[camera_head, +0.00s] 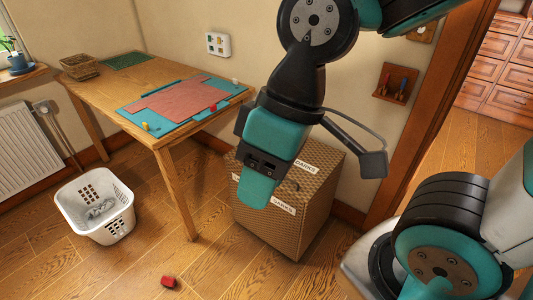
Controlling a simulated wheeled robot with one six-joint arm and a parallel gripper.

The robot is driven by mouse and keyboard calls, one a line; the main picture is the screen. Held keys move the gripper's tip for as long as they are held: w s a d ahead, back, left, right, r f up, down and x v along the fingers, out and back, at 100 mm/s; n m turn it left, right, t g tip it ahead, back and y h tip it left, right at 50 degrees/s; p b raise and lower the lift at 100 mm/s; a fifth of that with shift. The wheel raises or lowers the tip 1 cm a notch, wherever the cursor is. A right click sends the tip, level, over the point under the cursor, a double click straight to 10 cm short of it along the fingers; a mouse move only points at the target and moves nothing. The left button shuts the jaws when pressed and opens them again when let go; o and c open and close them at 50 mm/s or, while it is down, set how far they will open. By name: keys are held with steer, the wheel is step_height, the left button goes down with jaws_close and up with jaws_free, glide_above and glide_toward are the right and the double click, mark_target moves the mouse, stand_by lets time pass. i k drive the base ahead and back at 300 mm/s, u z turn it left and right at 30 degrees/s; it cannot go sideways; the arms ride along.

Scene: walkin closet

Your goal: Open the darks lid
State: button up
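A brown woven hamper (315,208) stands on the floor at the centre right. A label reading DARKS (306,166) is on its far part, and a second, hard-to-read label (284,206) is on its nearer part. The darks lid (322,158) looks flat and shut, though my arm hides much of the hamper's top. A small dark piece, perhaps a handle, shows beside my gripper. My gripper (257,194) points down in front of the hamper's left part in this view. Its fingers overlap, so its opening and any contact are unclear.
A wooden table (183,133) with red cloth on a blue mat stands left of the hamper. A white laundry basket (97,206) with grey cloth and a small red object (168,282) are on the floor. A wooden door frame (425,115) rises at right.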

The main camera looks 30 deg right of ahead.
mark_target(318, 161)
steer(key=i, duration=1.05)
steer(key=z, duration=1.65)
